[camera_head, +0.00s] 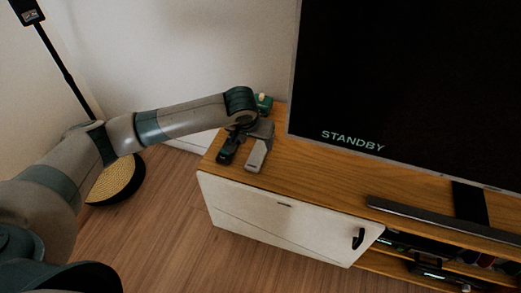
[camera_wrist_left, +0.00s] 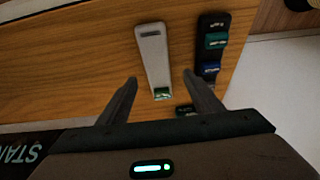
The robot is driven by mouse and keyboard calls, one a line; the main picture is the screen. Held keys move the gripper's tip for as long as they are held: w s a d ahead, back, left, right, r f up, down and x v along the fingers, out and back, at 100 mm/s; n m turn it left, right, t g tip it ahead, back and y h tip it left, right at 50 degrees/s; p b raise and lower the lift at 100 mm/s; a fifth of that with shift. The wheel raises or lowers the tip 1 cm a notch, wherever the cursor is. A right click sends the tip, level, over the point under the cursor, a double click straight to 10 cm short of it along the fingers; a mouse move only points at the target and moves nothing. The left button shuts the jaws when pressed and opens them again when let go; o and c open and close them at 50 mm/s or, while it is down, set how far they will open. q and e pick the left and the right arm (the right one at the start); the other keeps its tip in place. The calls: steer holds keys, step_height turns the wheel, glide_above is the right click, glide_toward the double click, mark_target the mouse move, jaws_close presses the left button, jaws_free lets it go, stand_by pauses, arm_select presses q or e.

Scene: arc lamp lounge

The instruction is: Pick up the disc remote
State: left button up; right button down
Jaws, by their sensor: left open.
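Two remotes lie side by side on the wooden top of the low cabinet. One is slim and pale grey (camera_head: 257,157), with a dark bar at one end and a small green patch at the other. The other is black (camera_head: 226,157) with teal and blue patches. I cannot tell for sure which is the disc remote. In the left wrist view, the pale remote (camera_wrist_left: 151,52) shows between and beyond my open fingers (camera_wrist_left: 160,78). The black remote (camera_wrist_left: 210,50) is past the right finger. My left gripper (camera_head: 250,133) is over their near-wall ends, empty, partly hiding them.
A large screen (camera_head: 400,90) reading STANDBY stands right of the gripper. A small teal object (camera_head: 264,102) sits behind the gripper. A dark soundbar (camera_head: 440,219) lies along the cabinet top (camera_head: 320,180). A round dark-rimmed lamp base or basket (camera_head: 117,181) is on the floor at left.

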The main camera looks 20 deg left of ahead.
mark_target(260, 148)
arm_select(q)
steer(key=shift+f, duration=0.2)
steer(key=shift+d+b+x, duration=0.2)
steer(key=shift+b+x, duration=0.15)
steer(key=shift+x, duration=2.25)
steer(key=shift+w, duration=0.15)
steer(key=shift+r, duration=0.1)
steer(key=c, duration=1.2)
